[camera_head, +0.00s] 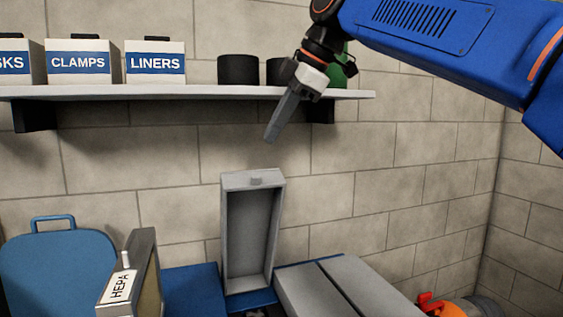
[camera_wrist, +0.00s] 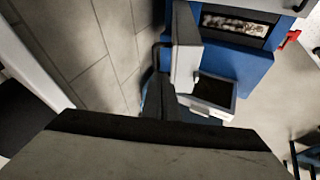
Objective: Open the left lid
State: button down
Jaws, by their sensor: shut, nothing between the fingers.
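The left lid (camera_head: 280,231) is a grey, shallow, box-like lid. In the head view it stands upright on the blue unit (camera_head: 190,285), its hollow inner side facing me, with a small knob at its top edge. Dark contents barely show below it at the frame's bottom edge. My gripper (camera_head: 271,139) is shut and empty, above the upright lid and apart from it, pointing down and left. In the wrist view, its dark fingers (camera_wrist: 157,96) show near a pale upright block that may be the lid; I cannot tell whether they overlap or touch.
Flat grey lids (camera_head: 315,290) lie to the right. A HEPA box (camera_head: 128,285) and a blue case (camera_head: 60,265) stand left. A wall shelf (camera_head: 190,92) with labelled boxes (camera_head: 82,62) and dark pots (camera_head: 238,70) runs behind my gripper. An orange object (camera_head: 448,308) is low right.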

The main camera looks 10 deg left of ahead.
jog(key=shift+w+a+f, duration=0.1)
jog(key=shift+a+f, duration=0.05)
jog(key=shift+f, duration=0.3)
jog(key=x, duration=0.9)
jog(key=shift+w+a, duration=0.1)
jog(key=shift+a, duration=0.05)
jog(key=w, duration=0.1)
jog(key=w+a, duration=0.1)
jog(key=w, duration=0.1)
jog(key=shift+a+r, duration=0.3)
jog(key=shift+a, duration=0.05)
